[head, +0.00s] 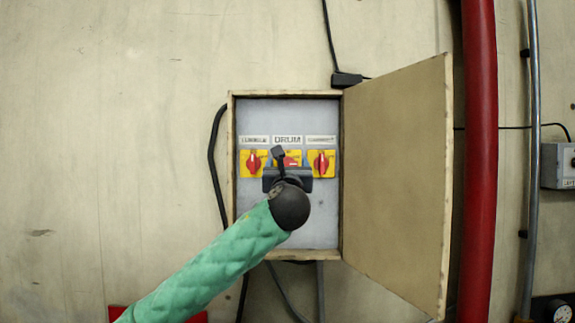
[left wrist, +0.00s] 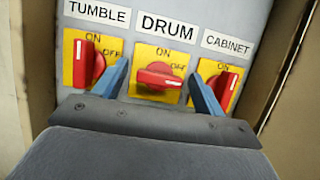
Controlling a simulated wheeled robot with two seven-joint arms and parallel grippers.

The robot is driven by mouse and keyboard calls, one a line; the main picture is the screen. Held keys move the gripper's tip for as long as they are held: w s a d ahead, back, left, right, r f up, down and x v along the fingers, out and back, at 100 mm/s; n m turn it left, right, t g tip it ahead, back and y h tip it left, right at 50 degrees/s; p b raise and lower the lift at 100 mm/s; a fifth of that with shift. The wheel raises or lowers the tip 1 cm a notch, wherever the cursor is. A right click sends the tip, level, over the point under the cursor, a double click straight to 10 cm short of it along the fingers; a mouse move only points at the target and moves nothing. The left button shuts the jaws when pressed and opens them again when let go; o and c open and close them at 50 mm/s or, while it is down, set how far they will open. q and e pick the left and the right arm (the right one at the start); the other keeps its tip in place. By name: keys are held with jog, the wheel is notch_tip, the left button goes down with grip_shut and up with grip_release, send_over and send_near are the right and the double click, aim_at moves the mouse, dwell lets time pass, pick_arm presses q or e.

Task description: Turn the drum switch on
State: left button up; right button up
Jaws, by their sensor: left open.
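The drum switch (head: 293,160) is the middle of three yellow-plated switches with red knobs, under the DRUM label (left wrist: 165,28). In the left wrist view its red knob (left wrist: 160,76) lies nearly horizontal, its right end towards OFF. My left gripper (left wrist: 158,72) is open, with one blue finger on each side of this knob and nothing held. I cannot tell whether the fingers touch it. In the head view my left gripper (head: 288,172) hides part of the drum switch. My right gripper is not in view.
The TUMBLE switch (left wrist: 88,62) and CABINET switch (left wrist: 222,88) flank the drum switch closely; their knobs stand roughly upright. The wooden box (head: 234,220) has its door (head: 395,180) open to the right. A red pipe (head: 480,160) runs beyond the door.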

pick_arm(q)
jog(key=c, duration=1)
pick_arm(e)
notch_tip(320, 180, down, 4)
jog(key=b, duration=0.4)
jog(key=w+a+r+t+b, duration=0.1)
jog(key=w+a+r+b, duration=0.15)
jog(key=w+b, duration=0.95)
pick_arm(q)
jog(key=shift+d+n+g+y+b, duration=0.15)
jog(key=shift+n+g+y, duration=0.9)
jog(key=shift+n, duration=2.7)
jog(key=shift+a+n+g+y+b, duration=0.2)
jog(key=shift+n+g+y, duration=0.9)
jog(key=shift+n, duration=2.7)
jog(key=shift+d+n+g+y+b, duration=0.25)
jog(key=shift+n+g+y, duration=0.8)
jog(key=shift+n, duration=2.7)
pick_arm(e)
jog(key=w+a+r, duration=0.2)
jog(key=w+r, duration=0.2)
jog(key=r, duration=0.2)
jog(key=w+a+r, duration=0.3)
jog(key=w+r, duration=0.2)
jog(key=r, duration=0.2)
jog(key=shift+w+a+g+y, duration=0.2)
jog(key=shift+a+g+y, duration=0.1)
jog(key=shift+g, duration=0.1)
pick_arm(q)
jog(key=shift+t+y, duration=0.3)
